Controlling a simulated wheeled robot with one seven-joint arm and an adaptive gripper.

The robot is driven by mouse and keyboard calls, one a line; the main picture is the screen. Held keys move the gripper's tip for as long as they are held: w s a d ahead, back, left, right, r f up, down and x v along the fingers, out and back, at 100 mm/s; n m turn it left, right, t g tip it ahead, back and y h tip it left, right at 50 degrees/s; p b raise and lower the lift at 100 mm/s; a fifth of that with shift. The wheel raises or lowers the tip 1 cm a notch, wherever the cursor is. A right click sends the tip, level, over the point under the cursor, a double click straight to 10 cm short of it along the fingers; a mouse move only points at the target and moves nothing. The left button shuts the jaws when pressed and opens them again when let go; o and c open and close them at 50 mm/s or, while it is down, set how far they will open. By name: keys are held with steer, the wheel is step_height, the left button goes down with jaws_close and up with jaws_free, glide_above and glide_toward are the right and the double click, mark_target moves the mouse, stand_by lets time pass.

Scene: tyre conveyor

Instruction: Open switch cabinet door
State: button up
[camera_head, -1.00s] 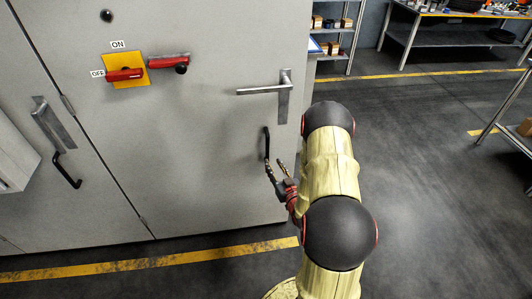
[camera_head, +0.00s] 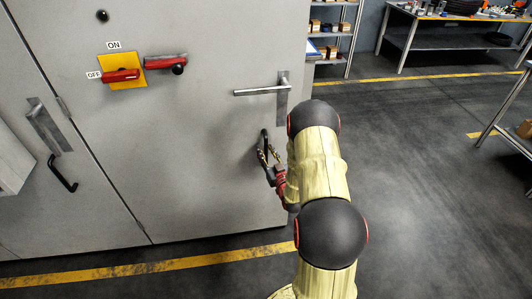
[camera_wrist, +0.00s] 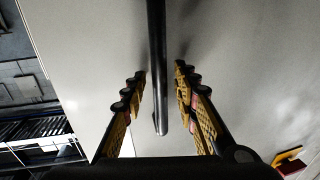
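The grey switch cabinet door (camera_head: 215,130) stands on the left and looks shut, its right edge flush with the cabinet. It carries a silver lever handle (camera_head: 262,91) and, below it, a black bar pull handle (camera_head: 264,143). My gripper (camera_head: 269,157) is at the black handle. In the wrist view the black handle (camera_wrist: 158,70) passes between the two spread fingers of my gripper (camera_wrist: 160,80), with a gap on each side. The fingers are open and do not appear to touch it.
A red rotary switch (camera_head: 122,75) on a yellow plate, marked ON and OFF, sits higher on the door. A second door with a black handle (camera_head: 62,173) is at left. Shelves (camera_head: 333,40) and a workbench (camera_head: 455,35) stand behind.

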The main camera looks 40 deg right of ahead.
steer(key=shift+c, duration=0.4)
jaws_close()
stand_by(0.4)
